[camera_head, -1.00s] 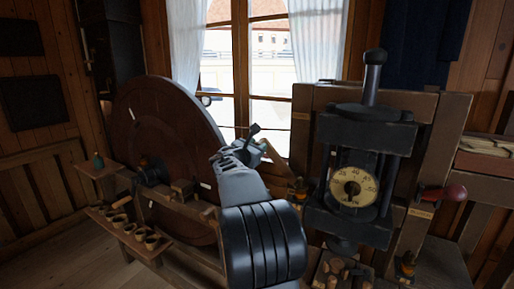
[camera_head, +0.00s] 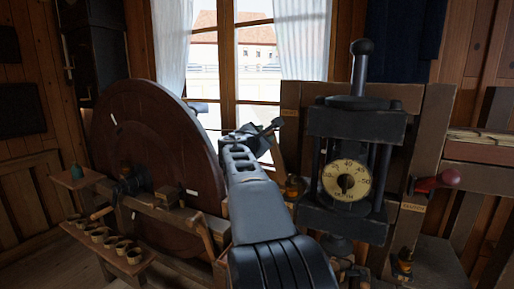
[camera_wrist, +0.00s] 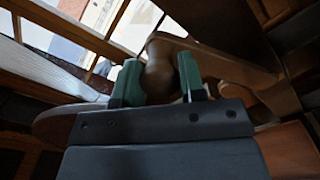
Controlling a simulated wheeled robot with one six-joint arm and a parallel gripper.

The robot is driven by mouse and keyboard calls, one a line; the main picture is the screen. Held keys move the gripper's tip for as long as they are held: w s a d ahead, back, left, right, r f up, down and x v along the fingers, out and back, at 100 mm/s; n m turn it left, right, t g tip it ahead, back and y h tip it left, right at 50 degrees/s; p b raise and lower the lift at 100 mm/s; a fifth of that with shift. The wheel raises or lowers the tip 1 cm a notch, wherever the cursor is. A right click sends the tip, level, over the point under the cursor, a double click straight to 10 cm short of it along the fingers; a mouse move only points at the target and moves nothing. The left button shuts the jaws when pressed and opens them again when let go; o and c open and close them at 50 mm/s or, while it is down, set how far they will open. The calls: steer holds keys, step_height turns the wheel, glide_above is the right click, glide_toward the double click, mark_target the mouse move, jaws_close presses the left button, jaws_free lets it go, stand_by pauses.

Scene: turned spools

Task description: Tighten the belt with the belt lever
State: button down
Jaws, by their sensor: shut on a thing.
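My gripper (camera_wrist: 160,62) has its two green fingers on either side of a rounded brown wooden knob (camera_wrist: 160,76) and is shut on it. The knob joins a wooden arm (camera_wrist: 225,66) running right in the wrist view; together they look like the belt lever. In the head view my gripper (camera_head: 250,138) is at the end of my arm, in front of the window and right of the large wooden wheel (camera_head: 150,165). There my arm hides the fingertips and the grip. I cannot make out the belt.
A dark press with a round dial (camera_head: 346,180) stands close on the right, with a red-handled lever (camera_head: 437,181) beyond it. A low shelf with several small cups (camera_head: 103,237) is at lower left. A slanted wooden piece (camera_head: 204,238) stands beside my arm.

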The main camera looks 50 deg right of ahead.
steer(key=shift+s+d+r+m+b, duration=0.25)
steer(key=shift+s+m+b, duration=0.15)
steer(key=shift+s+m, duration=0.25)
steer(key=shift+s+d+r+m+b, duration=0.2)
steer(key=shift+s+m+b, duration=0.2)
steer(key=shift+s, duration=0.3)
steer(key=c, duration=0.7)
jaws_free()
steer(key=shift+c, duration=0.2)
steer(key=shift+o, duration=0.2)
steer(key=b+v, duration=0.3)
steer(key=v, duration=1.1)
steer(key=shift+b, duration=0.3)
